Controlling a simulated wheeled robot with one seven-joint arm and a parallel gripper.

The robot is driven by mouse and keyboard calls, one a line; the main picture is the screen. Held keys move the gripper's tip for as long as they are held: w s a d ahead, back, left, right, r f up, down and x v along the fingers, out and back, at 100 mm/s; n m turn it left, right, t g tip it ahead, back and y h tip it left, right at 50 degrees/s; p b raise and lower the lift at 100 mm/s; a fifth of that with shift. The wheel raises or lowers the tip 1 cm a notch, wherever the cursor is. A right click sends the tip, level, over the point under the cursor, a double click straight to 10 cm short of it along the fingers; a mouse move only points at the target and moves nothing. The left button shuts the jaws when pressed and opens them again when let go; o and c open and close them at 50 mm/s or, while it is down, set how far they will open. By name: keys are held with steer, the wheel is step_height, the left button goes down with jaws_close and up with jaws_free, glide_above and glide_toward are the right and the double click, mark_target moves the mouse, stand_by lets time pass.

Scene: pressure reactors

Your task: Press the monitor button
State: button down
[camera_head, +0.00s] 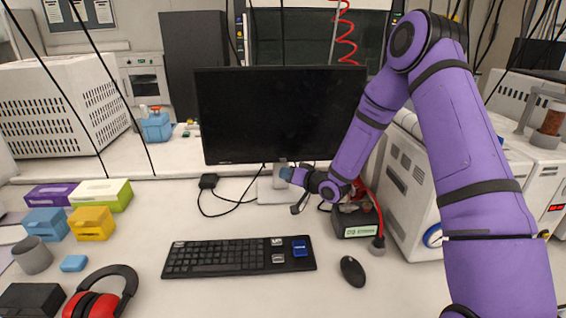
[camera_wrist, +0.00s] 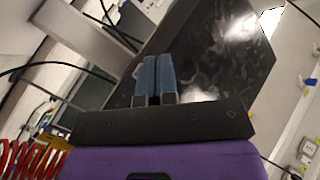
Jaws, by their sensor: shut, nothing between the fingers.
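The black monitor (camera_head: 280,110) stands on its light stand (camera_head: 268,190) at the back of the desk, its screen dark. I cannot make out its button in either view. My purple arm reaches in from the right. My gripper (camera_head: 286,173) is just below the monitor's lower edge, in front of the stand. In the wrist view my gripper (camera_wrist: 154,75) shows blue fingers shut together with nothing between them. Behind them the dark, smudged face of the monitor (camera_wrist: 225,55) fills the upper middle, tilted. I cannot tell whether the fingertips touch it.
A black keyboard (camera_head: 225,258) and a mouse (camera_head: 352,271) lie in front of the monitor. A small black device with a red hose (camera_head: 356,220) stands right of the stand. Coloured boxes (camera_head: 92,223) and red ear muffs (camera_head: 100,295) are on the left. Cables trail left of the stand.

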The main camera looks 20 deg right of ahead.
steer(key=shift+w+d, duration=0.2)
steer(key=shift+w, duration=0.7)
steer(key=shift+w+d, duration=0.15)
steer(key=shift+w, duration=0.75)
steer(key=shift+w, duration=0.15)
stand_by(0.6)
steer(key=shift+w+d, duration=0.1)
steer(key=shift+w, duration=0.15)
steer(key=shift+w, duration=0.35)
stand_by(0.8)
steer(key=shift+s, duration=0.75)
steer(key=shift+s, duration=0.1)
steer(key=shift+s+a, duration=0.2)
steer(key=shift+s, duration=0.6)
steer(key=shift+s+a, duration=0.2)
steer(key=shift+s, duration=0.6)
steer(key=shift+s+a, duration=0.2)
steer(key=shift+s, duration=0.6)
steer(key=shift+r, duration=0.1)
